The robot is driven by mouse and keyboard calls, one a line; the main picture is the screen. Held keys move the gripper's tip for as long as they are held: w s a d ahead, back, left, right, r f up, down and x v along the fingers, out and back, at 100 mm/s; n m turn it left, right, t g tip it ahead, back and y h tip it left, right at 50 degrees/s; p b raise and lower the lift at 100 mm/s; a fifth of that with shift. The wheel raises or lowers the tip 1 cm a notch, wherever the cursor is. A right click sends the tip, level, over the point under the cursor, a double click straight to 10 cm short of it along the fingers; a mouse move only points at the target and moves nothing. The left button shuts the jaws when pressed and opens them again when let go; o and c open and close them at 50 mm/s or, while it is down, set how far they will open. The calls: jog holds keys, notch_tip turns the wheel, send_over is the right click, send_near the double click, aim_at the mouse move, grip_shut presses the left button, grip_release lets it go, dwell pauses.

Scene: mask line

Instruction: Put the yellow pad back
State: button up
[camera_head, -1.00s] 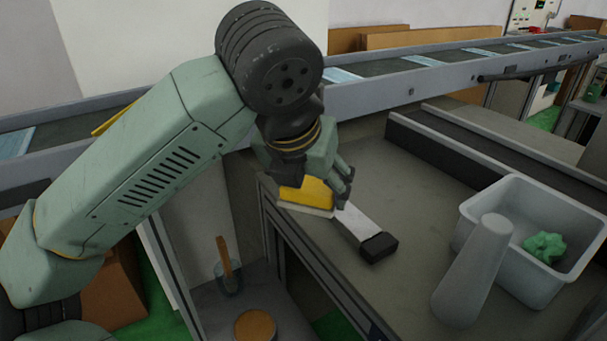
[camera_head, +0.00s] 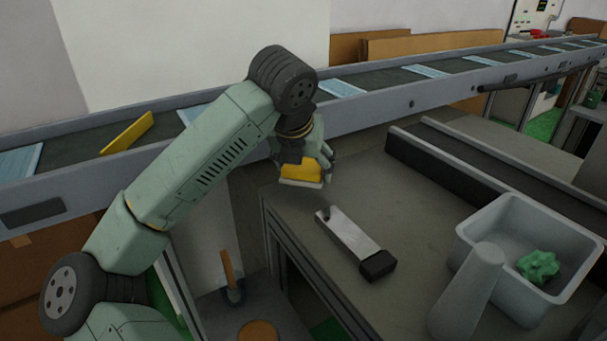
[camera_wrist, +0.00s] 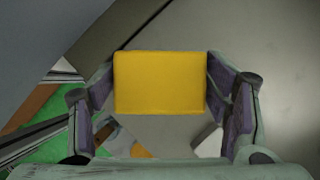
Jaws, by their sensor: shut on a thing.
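The yellow pad (camera_head: 301,172) is a yellow block with a pale underside. My gripper (camera_head: 305,172) is shut on it and holds it above the left edge of the grey table, near the conveyor. In the wrist view the yellow pad (camera_wrist: 160,82) sits between the two fingers (camera_wrist: 160,95), gripped at its left and right sides. Part of the pad is hidden by my fingers in the head view.
A metal bar with a black end (camera_head: 352,240) lies on the table (camera_head: 440,215). A grey bin (camera_head: 500,215) with a green item (camera_head: 538,266) and a grey cone (camera_head: 468,290) stand right. The conveyor (camera_head: 380,78) carries blue sheets and a yellow piece (camera_head: 128,133).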

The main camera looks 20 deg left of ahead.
aim_at(303, 180)
jog(key=shift+f+p, duration=0.4)
jog(key=shift+f, duration=1.2)
jog(key=shift+f, duration=0.15)
jog(key=o, duration=1.2)
jog(key=shift+s+r, duration=0.1)
jog(key=shift+r, duration=0.25)
jog(key=b+v, duration=0.2)
jog(key=v, duration=0.9)
jog(key=shift+s+r, duration=0.15)
jog(key=shift+r, duration=0.15)
